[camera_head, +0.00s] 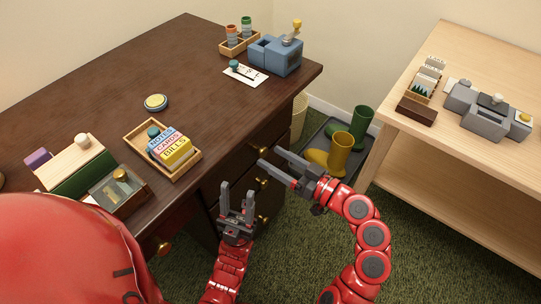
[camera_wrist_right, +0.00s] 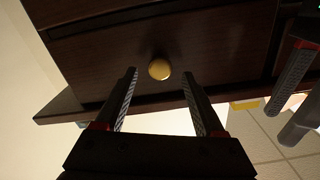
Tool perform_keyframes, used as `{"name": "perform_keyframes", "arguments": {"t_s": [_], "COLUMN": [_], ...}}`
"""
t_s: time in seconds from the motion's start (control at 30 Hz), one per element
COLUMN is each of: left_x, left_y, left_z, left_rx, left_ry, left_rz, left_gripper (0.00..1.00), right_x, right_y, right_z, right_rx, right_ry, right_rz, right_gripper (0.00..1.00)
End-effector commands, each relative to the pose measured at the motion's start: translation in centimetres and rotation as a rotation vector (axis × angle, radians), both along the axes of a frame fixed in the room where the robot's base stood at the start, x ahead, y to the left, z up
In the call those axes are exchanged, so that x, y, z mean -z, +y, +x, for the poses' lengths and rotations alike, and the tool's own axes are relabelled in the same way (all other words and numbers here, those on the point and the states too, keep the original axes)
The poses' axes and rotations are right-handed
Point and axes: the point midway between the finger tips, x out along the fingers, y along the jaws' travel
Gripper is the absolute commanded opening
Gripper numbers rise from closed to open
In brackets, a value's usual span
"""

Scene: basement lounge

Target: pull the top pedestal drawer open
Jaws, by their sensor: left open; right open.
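The dark wood desk has a pedestal with a column of drawers. The top drawer front (camera_wrist_right: 215,55) with its round brass knob (camera_wrist_right: 159,69) fills much of the right wrist view; this knob also shows in the head view (camera_head: 262,151). My right gripper (camera_head: 268,157) is open, its fingers pointing at the knob. In the wrist view the knob appears between and just beyond the fingertips, with no visible contact. The drawer looks closed. My left gripper (camera_head: 236,197) is open and empty, lower, in front of the lower drawers. Its fingers show at the wrist view's right edge.
On the desktop (camera_head: 185,75) are a wooden tray (camera_head: 190,171) of cards, a blue device (camera_head: 275,55) and a stamp rack. Yellow boots (camera_head: 335,155) and green boots (camera_head: 361,125) stand on a floor tray behind my right gripper. A light wood table (camera_head: 405,120) is at right.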

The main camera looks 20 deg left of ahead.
Motion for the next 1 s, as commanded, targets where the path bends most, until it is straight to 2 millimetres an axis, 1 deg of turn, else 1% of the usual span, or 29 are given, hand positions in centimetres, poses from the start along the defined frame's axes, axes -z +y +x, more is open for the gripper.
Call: {"name": "perform_keyframes", "arguments": {"t_s": [0.03, 0.17, 0.47, 0.5, 0.57, 0.6, 0.67, 0.8, 0.87, 0.9, 1.0], "left_x": [0.1, 0.1, 0.1, 0.1, 0.1, 0.1, 0.1, 0.1, 0.1, 0.1, 0.1], "left_y": [0.0, 0.0, 0.0, 0.0, 0.0, 0.0, 0.0, 0.0, 0.0, 0.0, 0.0], "left_z": [0.0, 0.0, 0.0, 0.0, 0.0, 0.0, 0.0, 0.0, 0.0, 0.0, 0.0], "left_rx": [0.0, 0.0, 0.0, 0.0, 0.0, 0.0, 0.0, 0.0, 0.0, 0.0, 0.0], "left_ry": [0.0, 0.0, 0.0, 0.0, 0.0, 0.0, 0.0, 0.0, 0.0, 0.0, 0.0], "left_rz": [0.0, 0.0, 0.0, 0.0, 0.0, 0.0, 0.0, 0.0, 0.0, 0.0, 0.0], "left_gripper": [0.5, 0.5, 0.5, 0.5, 0.5, 0.5, 0.5, 0.5, 0.5, 0.5, 0.5], "right_x": [0.0, 0.0, 0.0, 0.0, 0.0, 0.0, 0.0, 0.0, 0.0, 0.0, 0.0], "right_y": [0.6, 1.5, 1.7, 1.7, 1.7, 1.7, 1.7, 1.7, 1.7, 1.7, 1.7], "right_z": [0.2, 0.5, 0.6, 0.6, 0.6, 0.6, 0.6, 0.6, 0.6, 0.6, 0.6], "right_rx": [-0.002, -0.002, 0.001, 0.001, 0.001, 0.001, 0.001, 0.001, 0.001, 0.001, 0.001], "right_ry": [0.0, 0.0, 0.0, 0.0, 0.0, 0.0, 0.0, 0.0, 0.0, 0.0, 0.0], "right_rz": [0.0, 0.0, 0.0, 0.0, 0.0, 0.0, 0.0, 0.0, 0.0, 0.0, 0.0], "right_gripper": [0.71, 0.71, 0.71, 0.68, 0.57, 0.49, 0.39, 0.14, 0.03, 0.0, 0.0]}}
